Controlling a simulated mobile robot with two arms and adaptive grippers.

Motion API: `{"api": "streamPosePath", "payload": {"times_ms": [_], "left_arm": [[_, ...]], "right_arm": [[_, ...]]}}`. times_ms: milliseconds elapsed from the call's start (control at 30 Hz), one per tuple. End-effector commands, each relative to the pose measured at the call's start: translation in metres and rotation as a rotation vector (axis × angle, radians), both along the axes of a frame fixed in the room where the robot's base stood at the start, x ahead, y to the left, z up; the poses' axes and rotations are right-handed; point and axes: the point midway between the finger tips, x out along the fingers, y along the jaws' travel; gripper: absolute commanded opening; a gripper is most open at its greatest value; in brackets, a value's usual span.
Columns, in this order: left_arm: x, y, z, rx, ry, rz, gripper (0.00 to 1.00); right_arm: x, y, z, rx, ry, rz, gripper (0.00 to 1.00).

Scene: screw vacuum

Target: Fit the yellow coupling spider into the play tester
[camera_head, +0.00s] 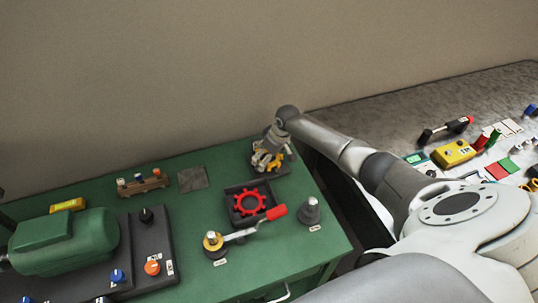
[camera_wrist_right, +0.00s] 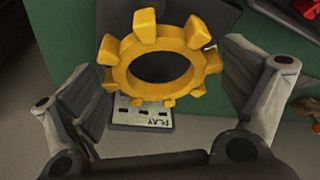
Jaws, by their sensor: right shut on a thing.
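The yellow coupling spider (camera_wrist_right: 160,65) is a toothed ring between the two fingers of my right gripper (camera_wrist_right: 165,95) in the right wrist view. In the head view the right gripper (camera_head: 268,158) holds the spider (camera_head: 273,160) at the back right of the green table. The dark play tester (camera_head: 285,170) is under the gripper there. Its PLAY label (camera_wrist_right: 143,116) shows below the ring in the wrist view. The gripper and spider partly cover the tester. I cannot tell whether the spider touches it. My left gripper is not in view.
A red toothed spider (camera_head: 249,202) lies in a black tray (camera_head: 230,211) in front of the tester. A red-handled lever (camera_head: 243,235), a grey cone (camera_head: 310,210) and a green motor (camera_head: 65,242) stand on the table. A grey plate (camera_head: 193,179) lies to the left.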

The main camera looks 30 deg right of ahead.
Motion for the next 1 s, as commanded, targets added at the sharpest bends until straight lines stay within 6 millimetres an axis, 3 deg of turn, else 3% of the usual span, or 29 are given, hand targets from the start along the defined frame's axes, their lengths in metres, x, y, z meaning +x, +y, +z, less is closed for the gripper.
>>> {"api": "streamPosePath", "payload": {"times_ms": [1000], "left_arm": [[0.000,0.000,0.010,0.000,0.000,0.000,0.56]], "right_arm": [[-0.001,0.000,0.007,0.000,0.000,0.000,0.66]]}}
